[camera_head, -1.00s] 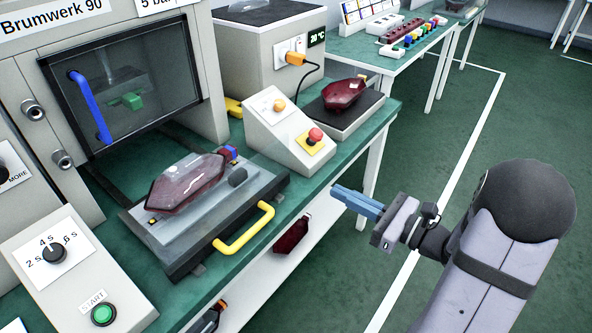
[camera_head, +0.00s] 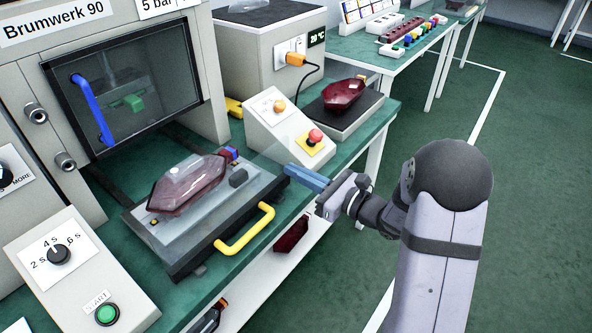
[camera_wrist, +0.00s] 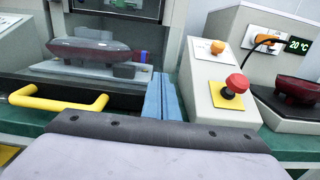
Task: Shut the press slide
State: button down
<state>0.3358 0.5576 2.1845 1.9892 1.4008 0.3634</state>
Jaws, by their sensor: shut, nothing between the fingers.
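The press slide (camera_head: 215,247) is a dark tray with a grey plate, pulled out in front of the press opening. A dark red tail lamp (camera_head: 190,185) lies on it. Its yellow handle (camera_head: 245,229) is on the front edge; the handle also shows at the left of the wrist view (camera_wrist: 58,101). My gripper (camera_head: 292,172) has blue fingers, shut and empty. It is at the right of the slide, beyond the handle, and does not hold it. In the wrist view the fingers (camera_wrist: 162,98) stand between the handle and the sloped button box.
The press (camera_head: 125,80) has a dark window with a blue handle (camera_head: 90,108). A sloped box with a red emergency button (camera_head: 315,135) stands to the right of the slide. Another red lamp (camera_head: 343,94) rests on a dark pad behind. A timer box (camera_head: 82,275) stands at front left.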

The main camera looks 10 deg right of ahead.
jog(key=shift+w+a, duration=0.15)
dwell(0.3)
jog(key=b+x, duration=0.6)
jog(key=x, duration=2.1)
jog(key=shift+f, duration=0.1)
jog(key=shift+b, duration=0.35)
